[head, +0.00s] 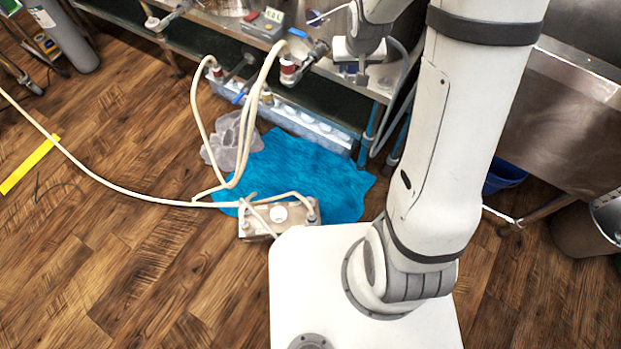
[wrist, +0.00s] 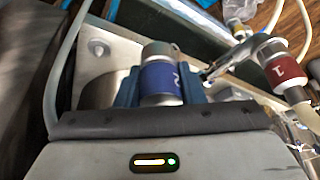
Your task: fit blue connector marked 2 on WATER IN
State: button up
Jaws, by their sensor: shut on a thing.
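In the wrist view the blue connector (wrist: 161,78), marked 2, sits between the two dark blue fingers of my gripper (wrist: 160,90). My gripper is shut on it. A pale hose (wrist: 62,70) runs down the left of that view. In the head view my gripper (head: 361,76) is at the bench's front edge, small and partly hidden by my wrist; the blue connector cannot be made out there. No WATER IN label is readable, and I cannot tell whether the connector touches a port.
Pale hoses (head: 262,85) hang from the bench to the floor. A metal box (head: 258,222) with hoses stands on the floor by a blue cloth (head: 320,175). Wooden floor (head: 130,250) is mostly clear at left.

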jog(key=shift+d, duration=0.2)
jog(key=r+p, duration=0.1)
jog(key=p, duration=0.2)
jog(key=r+p, duration=0.2)
jog(key=p, duration=0.1)
jog(key=r+p, duration=0.1)
jog(key=p, duration=0.2)
jog(key=shift+s+r+p, duration=0.25)
jog(key=shift+s+p, duration=0.05)
jog(key=shift+p, duration=0.1)
jog(key=p+v, duration=0.2)
jog(key=p, duration=0.4)
jog(key=shift+s+r, duration=0.15)
jog(key=shift+r, duration=0.15)
jog(key=p, duration=0.2)
jog(key=shift+s+r+p, duration=0.3)
jog(key=shift+p, duration=0.05)
